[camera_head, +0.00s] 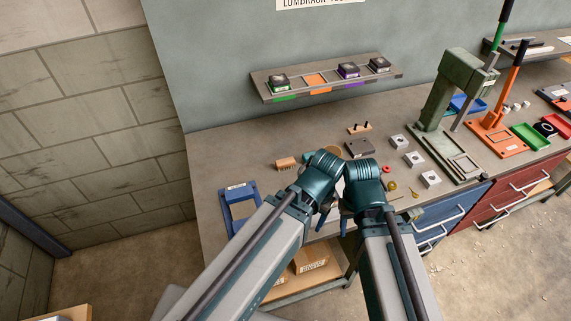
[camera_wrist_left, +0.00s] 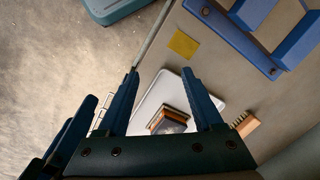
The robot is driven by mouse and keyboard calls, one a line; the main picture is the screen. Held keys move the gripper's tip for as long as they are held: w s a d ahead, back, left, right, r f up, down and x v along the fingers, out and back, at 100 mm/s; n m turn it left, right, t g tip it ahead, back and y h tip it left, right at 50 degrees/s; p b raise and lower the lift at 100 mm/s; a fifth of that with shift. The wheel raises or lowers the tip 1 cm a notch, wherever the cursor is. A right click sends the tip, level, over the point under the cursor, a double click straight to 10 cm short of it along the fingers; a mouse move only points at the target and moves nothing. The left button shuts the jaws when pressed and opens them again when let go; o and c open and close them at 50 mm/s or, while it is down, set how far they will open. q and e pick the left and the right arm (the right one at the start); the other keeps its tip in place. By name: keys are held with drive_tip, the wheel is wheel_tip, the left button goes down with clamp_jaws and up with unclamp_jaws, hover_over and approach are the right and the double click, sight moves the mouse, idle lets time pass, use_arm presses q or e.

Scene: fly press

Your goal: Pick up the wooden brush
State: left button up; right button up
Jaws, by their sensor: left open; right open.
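The wooden brush (camera_head: 286,163) lies on the workbench, left of my arms in the head view. It is a small light-brown block with bristles along one edge. In the left wrist view the brush (camera_wrist_left: 246,125) shows just right of the right finger, apart from it. My left gripper (camera_wrist_left: 163,84) is open and empty, its two blue fingers spread. In the head view it is mostly hidden by its own arm. My right gripper (camera_head: 344,222) hangs beside the left one near the bench's front edge. It is open, and its fingers are only partly visible.
A blue frame (camera_head: 224,192) stands at the bench's left end. A yellow square (camera_wrist_left: 184,45) and a pale tray (camera_wrist_left: 152,103) with stacked pieces lie near the left gripper. A green press (camera_head: 442,95) and an orange press (camera_head: 505,100) stand right. A shelf (camera_head: 330,88) hangs behind.

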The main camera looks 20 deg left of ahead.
use_arm(q)
drive_tip(key=w+a+r+n+h+p, duration=0.1)
drive_tip(key=w+a+n+p, duration=0.1)
drive_tip(key=w+n, duration=0.45)
drive_tip(key=n+t+h+p, duration=0.3)
drive_tip(key=n+h, duration=0.1)
drive_tip(key=n, duration=1.8)
approach(286, 161)
drive_tip(key=b+x, duration=0.1)
drive_tip(key=b, duration=0.1)
drive_tip(key=b+x, duration=0.2)
drive_tip(key=b, duration=0.1)
drive_tip(key=a+b+x, duration=0.1)
drive_tip(key=b, duration=0.1)
drive_tip(key=shift+w+d+f+b, duration=0.1)
drive_tip(key=shift+w+f+b, duration=0.2)
drive_tip(key=shift+b, duration=0.1)
drive_tip(key=shift+w+d+f+b, duration=0.2)
drive_tip(key=shift+f+b, duration=0.1)
drive_tip(key=shift+b, duration=0.1)
drive_tip(key=b+x, duration=0.4)
drive_tip(key=x, duration=0.1)
drive_tip(key=shift+s+d+f+b, duration=0.1)
drive_tip(key=shift+s+d+b, duration=0.2)
drive_tip(key=shift+d+b, duration=0.1)
